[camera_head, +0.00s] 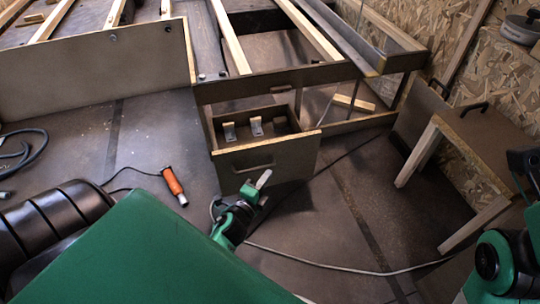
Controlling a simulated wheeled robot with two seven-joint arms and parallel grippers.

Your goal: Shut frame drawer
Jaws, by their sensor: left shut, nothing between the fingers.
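The frame drawer (267,160) is pulled out from the dark wooden frame (270,84) in the middle of the view.
An orange-handled tool (172,182) with a cord lies on the floor to the left. A thin cable crosses the floor to the right. A small wooden table (490,140) stands at the right. A wide panel (100,70) closes the frame's left part. Floor right of the drawer is mostly clear.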

